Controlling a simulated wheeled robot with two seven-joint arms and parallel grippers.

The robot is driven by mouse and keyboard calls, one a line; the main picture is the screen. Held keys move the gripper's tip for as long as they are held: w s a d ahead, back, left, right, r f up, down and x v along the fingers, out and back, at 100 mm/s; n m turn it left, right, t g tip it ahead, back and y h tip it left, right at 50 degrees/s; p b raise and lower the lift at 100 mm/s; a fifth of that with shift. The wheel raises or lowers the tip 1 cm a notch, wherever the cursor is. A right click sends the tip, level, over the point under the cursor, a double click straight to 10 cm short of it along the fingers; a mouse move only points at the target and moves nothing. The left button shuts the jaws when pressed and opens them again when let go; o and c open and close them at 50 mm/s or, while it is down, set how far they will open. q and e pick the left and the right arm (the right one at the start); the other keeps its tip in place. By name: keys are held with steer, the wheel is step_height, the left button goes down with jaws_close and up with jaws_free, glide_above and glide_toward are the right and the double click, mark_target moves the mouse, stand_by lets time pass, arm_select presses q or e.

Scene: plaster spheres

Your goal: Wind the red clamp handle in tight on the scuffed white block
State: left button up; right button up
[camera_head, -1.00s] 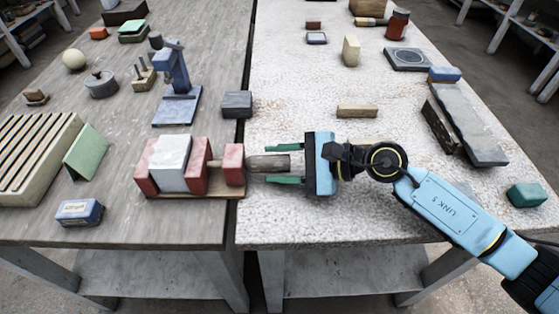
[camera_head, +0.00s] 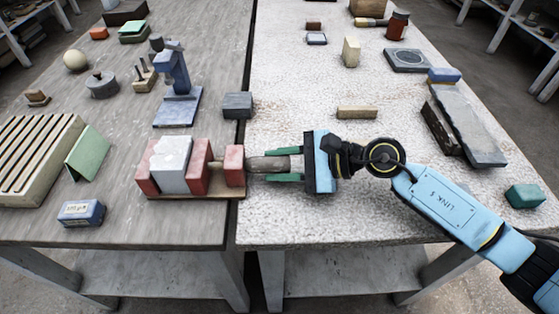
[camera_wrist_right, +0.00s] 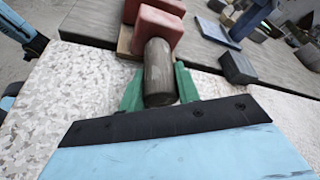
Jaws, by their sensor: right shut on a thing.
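The scuffed white block (camera_head: 171,165) stands in the red clamp (camera_head: 146,167), between its left jaw and the inner red jaw (camera_head: 200,166). Any small gap at the inner jaw is too fine to tell. A red end block (camera_head: 234,165) stands to the right. The clamp's grey-brown round handle (camera_head: 267,163) sticks out of it to the right; it also shows in the right wrist view (camera_wrist_right: 159,72). My right gripper (camera_head: 284,164) comes from the right, its green fingers shut on the handle, one on each side (camera_wrist_right: 159,90). My left gripper is out of view.
The clamp sits on a thin wooden base (camera_head: 207,196) at the grey table's right edge, by the seam with the speckled table (camera_head: 330,222). A blue-white box (camera_head: 81,212) and a green wedge (camera_head: 88,153) lie left. A dark block (camera_head: 238,105) stands behind.

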steer(key=shift+r+m+g+p, duration=0.1)
steer(key=shift+m+g+p, duration=0.35)
steer(key=shift+m+g, duration=0.85)
steer(key=shift+m, duration=0.5)
steer(key=shift+m+g, duration=0.3)
steer(key=shift+m, duration=0.3)
steer(key=m+g, duration=0.1)
steer(key=m, duration=0.1)
steer(key=shift+m+g, duration=0.3)
steer(key=shift+g, duration=0.1)
steer(key=shift+m+g+b, duration=0.35)
steer(key=shift+m+g, duration=0.25)
steer(key=shift+m, duration=0.6)
arm_select(q)
steer(key=shift+s+a+f, duration=0.1)
steer(key=shift+s+a, duration=0.15)
steer(key=shift+s, duration=0.15)
arm_select(e)
steer(key=shift+g, duration=0.3)
arm_select(q)
steer(key=shift+a, duration=0.1)
